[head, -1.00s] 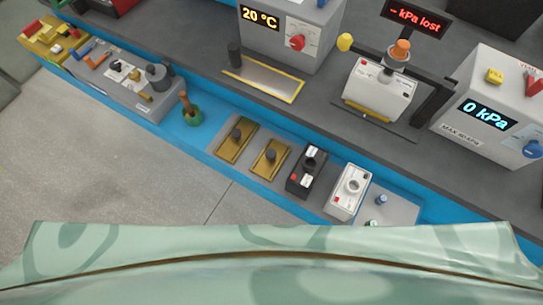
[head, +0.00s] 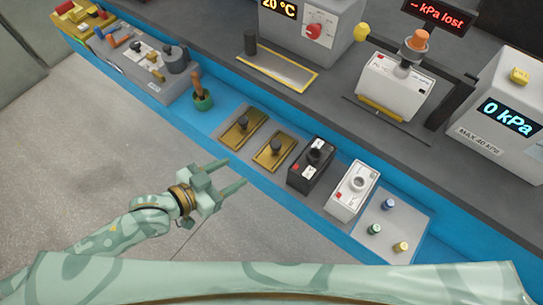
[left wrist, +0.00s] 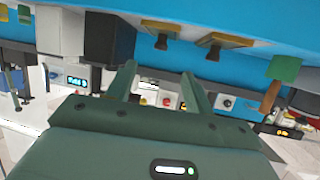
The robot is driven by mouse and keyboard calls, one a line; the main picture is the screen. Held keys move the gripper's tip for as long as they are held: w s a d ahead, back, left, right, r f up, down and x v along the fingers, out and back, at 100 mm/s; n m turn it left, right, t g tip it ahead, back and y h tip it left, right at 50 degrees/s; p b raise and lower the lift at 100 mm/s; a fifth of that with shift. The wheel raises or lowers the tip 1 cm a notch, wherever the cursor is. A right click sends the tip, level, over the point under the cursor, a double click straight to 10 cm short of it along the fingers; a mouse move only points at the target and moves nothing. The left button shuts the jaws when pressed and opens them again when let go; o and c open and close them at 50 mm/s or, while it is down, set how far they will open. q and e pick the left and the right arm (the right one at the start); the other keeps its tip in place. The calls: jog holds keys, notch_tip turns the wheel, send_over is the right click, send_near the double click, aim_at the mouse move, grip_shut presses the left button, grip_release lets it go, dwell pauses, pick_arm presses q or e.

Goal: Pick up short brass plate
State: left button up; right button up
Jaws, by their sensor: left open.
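The short brass plate (head: 265,157), with a dark upright knob, lies on the blue bench edge between a longer brass plate (head: 233,137) and a black battery (head: 312,169). In the left wrist view the short plate (left wrist: 161,26) shows at the top, beyond the fingers, and the longer one (left wrist: 228,40) to its right. My left gripper (head: 233,174) is open and empty, in front of the bench edge, to the lower left of the short plate and apart from it. Its two fingers (left wrist: 159,72) also show in the left wrist view. My right gripper is not in view.
A white battery (head: 349,194) and a grey tray with small knobs (head: 411,219) stand right of the black battery. Larger machines line the dark bench behind. The floor in front is clear.

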pick_arm(q)
jog(key=b, duration=0.4)
send_near(276, 146)
jog(key=x, duration=0.2)
jog(key=f+x, duration=0.1)
jog(key=x, duration=0.2)
jog(key=shift+f, duration=0.1)
jog(key=b+x, duration=0.1)
jog(key=x, duration=0.1)
jog(key=b+x, duration=0.1)
jog(key=x, duration=0.2)
jog(key=shift+w, duration=0.45)
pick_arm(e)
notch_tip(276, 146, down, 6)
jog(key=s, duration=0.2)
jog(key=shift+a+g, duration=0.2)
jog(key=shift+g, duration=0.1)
pick_arm(q)
grip_shut()
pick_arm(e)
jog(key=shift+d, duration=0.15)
